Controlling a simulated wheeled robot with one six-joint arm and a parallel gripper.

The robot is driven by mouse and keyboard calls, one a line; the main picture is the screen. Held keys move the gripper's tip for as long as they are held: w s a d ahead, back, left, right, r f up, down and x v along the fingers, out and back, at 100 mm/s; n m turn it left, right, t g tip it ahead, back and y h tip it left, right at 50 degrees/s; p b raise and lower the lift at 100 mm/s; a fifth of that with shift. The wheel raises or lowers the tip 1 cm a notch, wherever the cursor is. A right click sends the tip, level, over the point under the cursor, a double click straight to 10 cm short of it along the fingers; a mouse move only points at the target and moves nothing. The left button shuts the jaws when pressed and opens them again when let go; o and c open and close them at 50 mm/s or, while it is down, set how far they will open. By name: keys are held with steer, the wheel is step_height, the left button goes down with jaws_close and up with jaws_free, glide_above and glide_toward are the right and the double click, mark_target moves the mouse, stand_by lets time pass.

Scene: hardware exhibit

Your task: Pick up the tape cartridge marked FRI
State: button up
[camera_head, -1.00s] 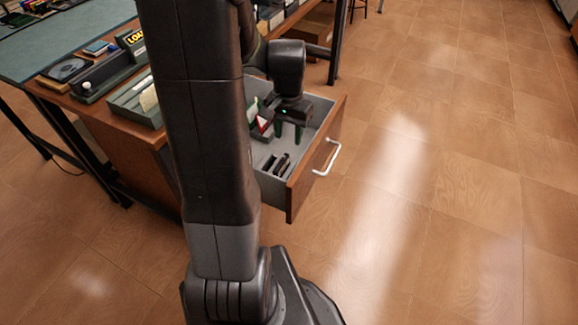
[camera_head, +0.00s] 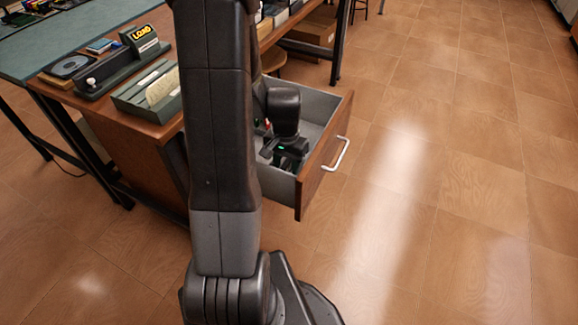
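My gripper (camera_head: 287,160) is down inside the open drawer (camera_head: 316,165), near its front left part. My arm's wrist and the gripper's body cover its fingertips, so I cannot see whether it is open or shut, or whether it touches anything. No cartridge marked FRI can be made out, and no FRI lettering is readable. A small red-and-white item (camera_head: 268,124) shows in part in the drawer, beside my arm. The dark slim items in the drawer are now mostly hidden behind my gripper.
The drawer's front has a white handle (camera_head: 343,153). On the desk stand a green box of cards (camera_head: 150,92) and a dark device with a LOAD sign (camera_head: 122,68). A stool (camera_head: 272,60) is behind the drawer. The tiled floor to the right is clear.

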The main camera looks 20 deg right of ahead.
steer(key=shift+c, duration=0.4)
jaws_close()
steer(key=shift+r, duration=0.15)
